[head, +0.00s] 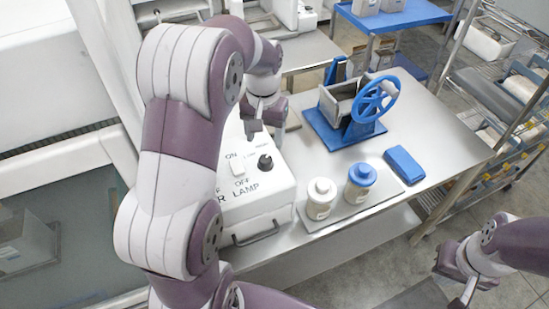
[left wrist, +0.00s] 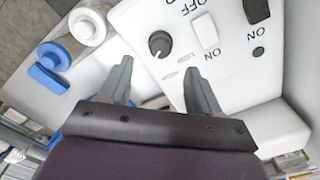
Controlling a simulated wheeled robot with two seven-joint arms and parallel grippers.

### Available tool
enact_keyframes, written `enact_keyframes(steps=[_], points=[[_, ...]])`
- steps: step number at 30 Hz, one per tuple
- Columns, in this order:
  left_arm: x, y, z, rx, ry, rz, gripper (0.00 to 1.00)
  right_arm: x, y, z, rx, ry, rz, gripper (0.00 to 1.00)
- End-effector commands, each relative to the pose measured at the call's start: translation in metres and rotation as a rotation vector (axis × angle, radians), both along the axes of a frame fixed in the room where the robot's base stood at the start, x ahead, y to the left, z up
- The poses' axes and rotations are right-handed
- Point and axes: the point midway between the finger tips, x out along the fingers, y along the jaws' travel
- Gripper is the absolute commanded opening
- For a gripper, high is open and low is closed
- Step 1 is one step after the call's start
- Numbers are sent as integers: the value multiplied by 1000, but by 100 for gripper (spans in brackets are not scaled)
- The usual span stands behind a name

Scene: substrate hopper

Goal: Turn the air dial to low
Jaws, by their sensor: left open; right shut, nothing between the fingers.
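The black round dial (head: 265,162) sits on top of a white control box (head: 262,205), right of a white rocker switch (head: 238,166). The left wrist view also shows the dial (left wrist: 160,44), with a pale mark on it and small grey labels beside it, too small to read. My left gripper (head: 264,127) is over the far side of the box, close to the dial but not around it. In the left wrist view its two fingers (left wrist: 160,88) are apart and empty, with the dial ahead between them. My right gripper (head: 462,292) is shut and empty at the bottom right, away from the table.
My left arm hides the box's left part and some lettering. Right of the box, a white-lidded jar (head: 320,198) and a blue-lidded jar (head: 360,183) stand on a tray (head: 338,222). A blue hopper with handwheel (head: 375,100) and a blue block (head: 404,165) are farther right.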

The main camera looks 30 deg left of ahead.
Motion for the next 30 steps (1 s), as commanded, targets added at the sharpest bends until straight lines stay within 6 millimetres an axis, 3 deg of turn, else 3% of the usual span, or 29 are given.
enact_keyframes(steps=[1,3,9,14,21,26,27,30], points=[[0,0,-19,0,1,0,63,0,0,-11,0,0,0,0],[-1,0,-28,-1,5,0,63,0,0,5,0,-1,0,0],[0,0,-68,0,2,0,63,0,0,14,0,-1,0,0],[0,0,-81,0,-1,0,63,0,0,15,0,-1,0,0],[0,0,-83,0,-2,0,63,0,0,15,0,-1,0,0],[0,0,-83,0,-2,0,11,0,0,15,0,-1,0,0],[0,0,-83,0,-3,0,7,0,0,15,0,-1,0,0],[0,0,-83,0,-3,1,7,0,0,15,0,-1,0,0]])
